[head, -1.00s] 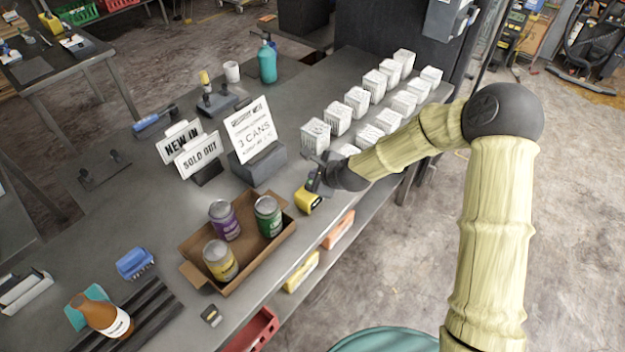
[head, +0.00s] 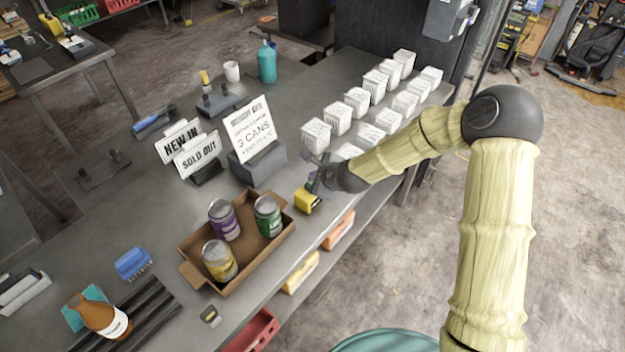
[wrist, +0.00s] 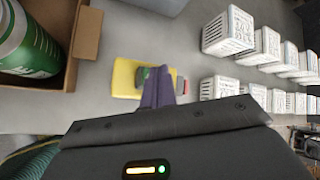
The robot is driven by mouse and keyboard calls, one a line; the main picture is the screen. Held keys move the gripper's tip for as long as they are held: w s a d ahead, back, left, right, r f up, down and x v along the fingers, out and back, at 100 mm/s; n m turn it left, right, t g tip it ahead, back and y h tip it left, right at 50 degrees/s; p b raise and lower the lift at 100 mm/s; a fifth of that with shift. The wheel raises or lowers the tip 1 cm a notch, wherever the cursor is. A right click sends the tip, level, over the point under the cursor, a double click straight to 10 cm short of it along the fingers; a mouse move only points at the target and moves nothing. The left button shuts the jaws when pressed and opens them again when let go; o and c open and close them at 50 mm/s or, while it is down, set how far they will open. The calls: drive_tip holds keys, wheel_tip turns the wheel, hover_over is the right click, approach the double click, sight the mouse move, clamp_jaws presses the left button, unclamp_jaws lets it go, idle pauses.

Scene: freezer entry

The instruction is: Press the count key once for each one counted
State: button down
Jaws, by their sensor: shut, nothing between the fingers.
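A small yellow counter device (head: 307,201) sits on the table near its front edge, just right of the cardboard box. In the wrist view the yellow device (wrist: 125,78) shows dark, green and red parts at its right side, partly hidden by my fingers. My gripper (head: 314,184) is shut and empty, with its tips over the device; I cannot tell if they touch a key. An open cardboard box (head: 190,276) holds a purple can (head: 224,221), a green can (head: 268,217) and a yellow can (head: 219,261), all upright. A sign (head: 252,130) reads "3 CANS".
Several white baskets (head: 338,119) stand in rows behind and right of my gripper. "NEW IN" and "SOLD OUT" signs (head: 197,157) stand left of the cans sign. A blue brush (head: 133,263), an orange-brown bottle (head: 100,318) and a small dark-and-yellow item (head: 210,316) lie toward the front left.

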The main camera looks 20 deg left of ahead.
drive_tip(key=shift+r, duration=0.1)
drive_tip(key=shift+r+p, duration=0.6)
drive_tip(key=shift+r, duration=0.2)
drive_tip(key=shift+r+p, duration=1.75)
drive_tip(key=shift+r, duration=0.8)
drive_tip(key=shift+d, duration=0.1)
drive_tip(key=s+d+r+n+g+h, duration=0.1)
drive_tip(key=s+d+n, duration=0.4)
drive_tip(key=d, duration=0.5)
drive_tip(key=s+d+r+n+g+h, duration=0.1)
drive_tip(key=s+d+r+n+h, duration=0.2)
drive_tip(key=s+d+n, duration=0.3)
drive_tip(key=s+d+r+n+g+h, duration=0.1)
drive_tip(key=s+d+r+n+h, duration=0.2)
drive_tip(key=d, duration=1.3)
drive_tip(key=s+r+n, duration=0.1)
drive_tip(key=s+n, duration=0.2)
drive_tip(key=s, duration=0.2)
drive_tip(key=shift+s+d+r, duration=0.25)
drive_tip(key=shift+s, duration=0.05)
